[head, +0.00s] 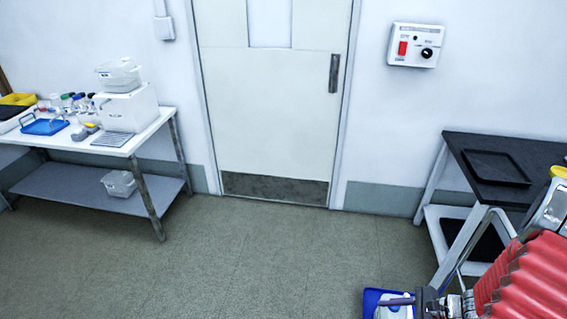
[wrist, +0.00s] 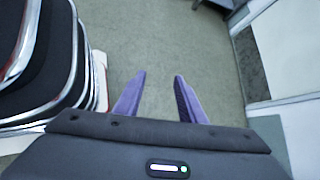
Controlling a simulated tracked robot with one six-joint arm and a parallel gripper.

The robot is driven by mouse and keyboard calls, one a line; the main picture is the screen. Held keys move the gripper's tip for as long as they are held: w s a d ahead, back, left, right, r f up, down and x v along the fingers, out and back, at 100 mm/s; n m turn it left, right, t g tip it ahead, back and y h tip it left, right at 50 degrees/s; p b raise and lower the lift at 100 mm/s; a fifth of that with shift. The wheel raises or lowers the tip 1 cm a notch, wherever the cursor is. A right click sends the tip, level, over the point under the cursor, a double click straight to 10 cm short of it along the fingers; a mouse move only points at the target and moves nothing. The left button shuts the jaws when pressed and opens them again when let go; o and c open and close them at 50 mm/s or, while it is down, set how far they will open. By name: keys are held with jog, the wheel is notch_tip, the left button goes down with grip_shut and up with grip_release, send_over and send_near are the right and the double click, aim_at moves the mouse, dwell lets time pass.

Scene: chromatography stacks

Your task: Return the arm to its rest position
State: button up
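My gripper (wrist: 160,75) shows in the wrist view with its two purple fingers spread apart. Only bare floor shows between and beyond them, and nothing is held. In the head view my arm, with a red ribbed sleeve, reaches in from the lower right corner. A purple finger (head: 397,301) shows there at the bottom edge, in front of a blue tray-like thing (head: 369,302) with a white object in it. The other finger cannot be made out in the head view.
A white bench (head: 150,130) with bottles and white boxes stands left. A closed door (head: 270,120) is at the back. A dark table (head: 540,150) with a black tray (head: 495,167) stands right, near my arm. The middle floor is clear. Chrome bars (wrist: 75,60) lie left in the wrist view.

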jog(key=s+a+r+n+h, duration=0.2)
jog(key=a+r+n, duration=0.3)
jog(key=r, duration=0.7)
jog(key=s+a+r+n+h, duration=0.3)
jog(key=a+r+n, duration=0.3)
jog(key=r, duration=0.7)
jog(key=s+a+r+n+h, duration=0.3)
jog(key=a+r+n, duration=0.3)
jog(key=r+n, duration=0.3)
notch_tip(320, 180, up, 4)
jog(key=shift+s+a+r+n+t, duration=0.1)
jog(key=shift+s+a+n+t, duration=0.1)
jog(key=shift+s+n+t, duration=0.15)
jog(key=shift+c, duration=0.6)
